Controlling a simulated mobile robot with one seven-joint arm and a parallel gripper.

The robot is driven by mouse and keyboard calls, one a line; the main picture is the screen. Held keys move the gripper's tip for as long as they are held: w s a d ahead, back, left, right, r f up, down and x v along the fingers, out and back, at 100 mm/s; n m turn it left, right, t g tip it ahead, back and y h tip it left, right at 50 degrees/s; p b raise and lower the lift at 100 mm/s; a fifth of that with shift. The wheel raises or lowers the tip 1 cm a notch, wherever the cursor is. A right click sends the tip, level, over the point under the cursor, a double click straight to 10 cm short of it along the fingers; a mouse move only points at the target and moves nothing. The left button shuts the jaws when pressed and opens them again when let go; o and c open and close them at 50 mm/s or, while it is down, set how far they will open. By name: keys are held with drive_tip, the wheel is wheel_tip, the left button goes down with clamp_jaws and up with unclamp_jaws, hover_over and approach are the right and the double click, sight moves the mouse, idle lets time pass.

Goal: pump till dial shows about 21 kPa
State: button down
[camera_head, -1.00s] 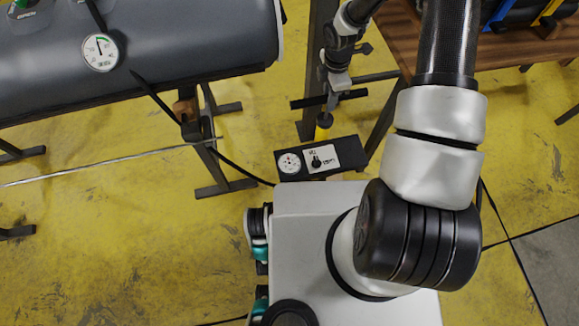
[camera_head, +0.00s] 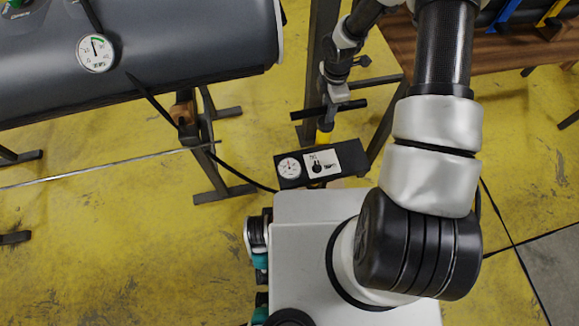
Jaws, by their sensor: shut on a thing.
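A round white dial (camera_head: 96,53) sits on the grey inflatable tube (camera_head: 185,50) at upper left. Its dark needle points nearly straight up, near the left end of a green arc; the exact value is too small to read. The floor pump has a black base (camera_head: 348,155), a yellow barrel (camera_head: 324,134) and a black crossbar handle (camera_head: 352,105). My gripper (camera_head: 336,93) is shut on the middle of the handle, just above the barrel. A second small white dial (camera_head: 290,167) with a red mark is on the pump base.
A black hose (camera_head: 235,172) runs from the tube to the pump. Metal stand legs (camera_head: 215,165) hold up the tube. A wooden table (camera_head: 525,45) with blue and yellow straps is at upper right. Yellow floor is open at lower left.

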wheel_tip(320, 180, up, 22)
drive_tip(key=p, duration=1.5)
wheel_tip(320, 180, down, 24)
drive_tip(key=b, duration=1.7)
drive_tip(key=shift+r, duration=0.3)
drive_tip(key=c, duration=1.4)
unclamp_jaws()
drive_tip(key=shift+r, duration=0.1)
drive_tip(key=shift+o, duration=0.2)
drive_tip(key=shift+r+p, duration=2.75)
drive_tip(key=shift+r, duration=0.75)
drive_tip(key=shift+r, duration=0.1)
